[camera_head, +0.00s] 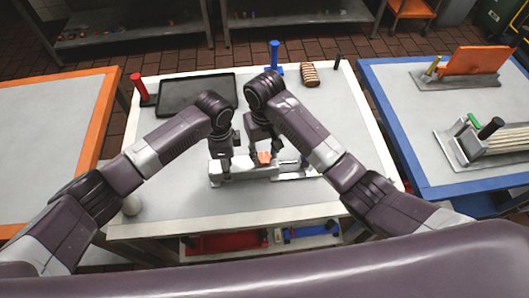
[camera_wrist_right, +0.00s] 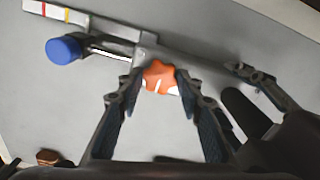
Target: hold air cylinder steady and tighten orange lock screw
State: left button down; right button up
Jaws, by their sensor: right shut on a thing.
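The air cylinder (camera_head: 246,172) is a long silver-grey assembly lying on the white table; it also shows in the right wrist view (camera_wrist_right: 192,60). The orange lock screw (camera_head: 264,157) stands at its middle and shows clearly in the right wrist view (camera_wrist_right: 160,78). My right gripper (camera_head: 263,152) is shut on the screw, with one fingertip on each side of it in the wrist view (camera_wrist_right: 158,80). My left gripper (camera_head: 226,168) is at the cylinder's left end, fingers pointing down. Its hold on the cylinder is partly hidden. A blue knob (camera_wrist_right: 64,50) sits near the cylinder's other end.
A black tray (camera_head: 197,80), a red post (camera_head: 138,86), a blue post (camera_head: 274,54) and a striped brown block (camera_head: 310,74) are at the table's back. Side tables flank this one. The table's front strip is clear.

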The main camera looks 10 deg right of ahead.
aim_at(265, 156)
pick_arm(q)
jog(key=shift+a, duration=0.15)
pick_arm(e)
jog(key=o, duration=1.2)
jog(key=shift+c, duration=0.2)
jog(key=shift+r, duration=0.1)
notch_tip(265, 156, up, 12)
jog(key=shift+d, duration=0.1)
pick_arm(q)
jog(key=c, duration=0.9)
grip_release()
jog(key=shift+o, duration=0.2)
